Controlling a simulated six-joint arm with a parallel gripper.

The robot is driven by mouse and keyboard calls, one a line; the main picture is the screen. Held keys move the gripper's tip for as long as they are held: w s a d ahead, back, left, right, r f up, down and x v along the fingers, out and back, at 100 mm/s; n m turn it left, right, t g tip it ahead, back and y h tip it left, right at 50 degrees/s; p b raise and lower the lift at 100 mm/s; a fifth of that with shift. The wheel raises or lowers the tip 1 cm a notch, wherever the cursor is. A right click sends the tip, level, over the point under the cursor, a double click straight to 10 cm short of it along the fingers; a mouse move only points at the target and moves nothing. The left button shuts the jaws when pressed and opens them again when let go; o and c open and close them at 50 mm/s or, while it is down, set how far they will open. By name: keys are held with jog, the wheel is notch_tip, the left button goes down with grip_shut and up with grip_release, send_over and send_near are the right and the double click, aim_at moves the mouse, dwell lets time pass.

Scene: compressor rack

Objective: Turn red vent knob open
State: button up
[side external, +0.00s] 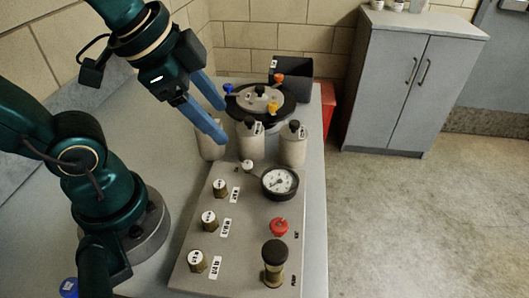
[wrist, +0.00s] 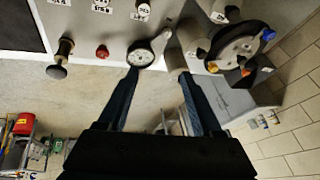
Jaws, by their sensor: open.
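The red vent knob (side external: 279,226) sits on the grey panel (side external: 245,215), between the round gauge and the black-topped pump in the side view. In the wrist view the red knob (wrist: 102,51) is left of the gauge, outside the space between my fingers. My gripper (side external: 222,121) is open and empty, with two blue fingers. It is above the far end of the panel, near the pale cylinders and apart from the red knob. In the wrist view my gripper (wrist: 159,75) has its fingertips over the gauge and a cylinder.
The gauge (side external: 280,182), the black-topped pump (side external: 275,262) and several brass knobs (side external: 209,220) stand up from the panel. Several pale cylinders (side external: 293,145) and a round black-rimmed vessel (side external: 260,99) with coloured knobs stand beyond. A black bin (side external: 291,78) is at the back.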

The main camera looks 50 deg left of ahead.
jog(key=w+d+f+m+g, duration=0.2)
jog(key=w+d+m+g, duration=0.15)
jog(key=d+m, duration=0.45)
jog(key=m+g, duration=0.2)
jog(key=m, duration=0.5)
send_over(279, 224)
notch_tip(279, 224, down, 7)
jog(key=shift+f, duration=2.45)
grip_shut()
